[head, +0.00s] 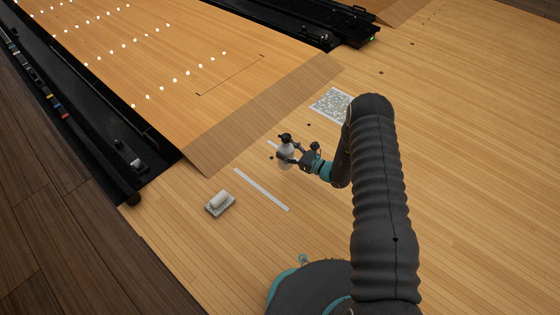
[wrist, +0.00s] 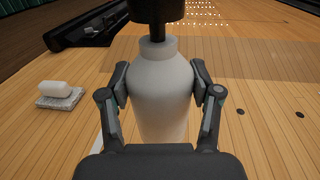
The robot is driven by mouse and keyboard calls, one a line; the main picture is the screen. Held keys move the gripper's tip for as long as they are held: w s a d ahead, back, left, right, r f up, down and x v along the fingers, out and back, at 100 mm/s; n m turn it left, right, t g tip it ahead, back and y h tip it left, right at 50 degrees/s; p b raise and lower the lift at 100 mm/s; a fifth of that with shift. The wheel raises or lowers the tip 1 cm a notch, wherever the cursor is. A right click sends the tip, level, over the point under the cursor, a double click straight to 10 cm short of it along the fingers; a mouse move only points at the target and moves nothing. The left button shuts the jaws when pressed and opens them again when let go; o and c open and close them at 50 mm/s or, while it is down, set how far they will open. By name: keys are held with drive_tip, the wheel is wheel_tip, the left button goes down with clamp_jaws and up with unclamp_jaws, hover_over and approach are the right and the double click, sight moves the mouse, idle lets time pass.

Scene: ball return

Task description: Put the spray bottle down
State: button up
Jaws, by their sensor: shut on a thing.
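The spray bottle (head: 285,154) has a white body and a dark top. My gripper (head: 290,159) is shut on its body, and the bottle is upright. In the wrist view the white bottle (wrist: 158,90) stands between the two dark fingers (wrist: 162,88), which press on its sides. Its top is cut off by the upper edge and its base is hidden behind the gripper. I cannot tell whether the base touches the floor.
A white bar on a grey cloth or pad (head: 220,204) lies on the wooden floor to the left; it also shows in the wrist view (wrist: 58,95). White strips (head: 262,190) and a speckled square (head: 331,104) mark the floor. Black gutters flank the lane. Floor around the bottle is clear.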

drive_tip(key=shift+w+a+f+b, duration=0.1)
drive_tip(key=shift+a+f+b, duration=0.1)
drive_tip(key=shift+a+f, duration=0.6)
drive_tip(key=shift+w+a+f+b, duration=0.15)
drive_tip(key=shift+a+f, duration=0.2)
drive_tip(key=shift+f, duration=0.8)
drive_tip(key=shift+a+f+b, duration=0.2)
drive_tip(key=shift+a+f, duration=0.4)
drive_tip(key=shift+f, duration=0.4)
drive_tip(key=shift+f, duration=0.2)
drive_tip(key=o, duration=1.4)
